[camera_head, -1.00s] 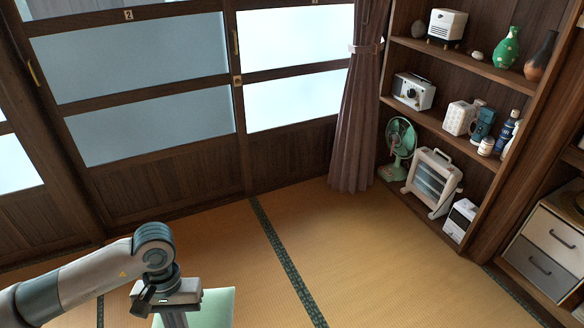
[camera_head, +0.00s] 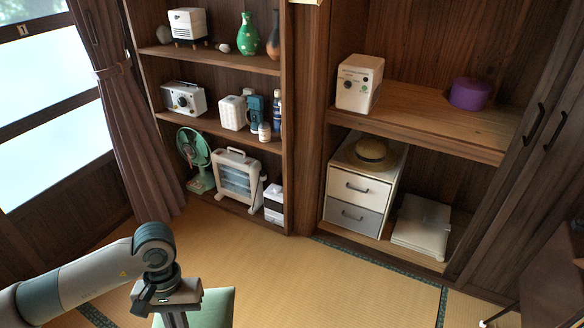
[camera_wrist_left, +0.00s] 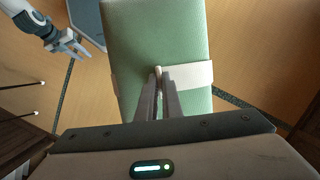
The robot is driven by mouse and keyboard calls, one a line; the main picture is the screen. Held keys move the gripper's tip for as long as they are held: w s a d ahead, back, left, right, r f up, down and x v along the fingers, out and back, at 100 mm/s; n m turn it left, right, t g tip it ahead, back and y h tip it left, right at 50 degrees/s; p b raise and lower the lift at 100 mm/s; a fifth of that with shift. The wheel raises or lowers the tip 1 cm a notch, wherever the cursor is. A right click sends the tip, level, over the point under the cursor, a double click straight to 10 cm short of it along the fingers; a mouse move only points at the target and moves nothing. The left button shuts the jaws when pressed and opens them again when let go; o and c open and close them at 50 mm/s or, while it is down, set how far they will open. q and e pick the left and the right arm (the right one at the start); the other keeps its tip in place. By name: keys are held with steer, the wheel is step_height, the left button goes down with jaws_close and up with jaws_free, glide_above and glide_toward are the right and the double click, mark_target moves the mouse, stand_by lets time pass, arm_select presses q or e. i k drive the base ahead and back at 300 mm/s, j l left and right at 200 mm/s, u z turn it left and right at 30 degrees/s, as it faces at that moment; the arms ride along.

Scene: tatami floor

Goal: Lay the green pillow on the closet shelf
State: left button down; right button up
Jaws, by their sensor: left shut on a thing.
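The green pillow (camera_wrist_left: 180,45), with a white band (camera_wrist_left: 200,75) around it, fills the middle of the left wrist view. In the head view only part of it (camera_head: 214,308) shows at the bottom edge. My left gripper (camera_wrist_left: 160,78) is shut on the pillow at its band; in the head view the gripper (camera_head: 172,318) is at the bottom edge. My right gripper (camera_wrist_left: 72,46) shows at the upper left of the wrist view, fingers apart and empty. The closet shelf (camera_head: 425,112) is across the room at the right, with bare wood in its middle.
A white box (camera_head: 359,82) and a purple round container (camera_head: 469,93) stand on the closet shelf. Below are a drawer unit (camera_head: 357,200) and folded bedding (camera_head: 421,226). A bookcase with a heater (camera_head: 238,178) and fan (camera_head: 194,158) stands left. Tatami floor (camera_head: 300,280) between is clear.

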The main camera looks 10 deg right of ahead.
mark_target(429, 119)
steer(key=i+l+z, duration=0.7)
steer(key=i, duration=0.3)
steer(key=i+l, duration=0.15)
steer(key=i, duration=0.4)
steer(key=i+l, duration=0.15)
steer(key=i, duration=0.45)
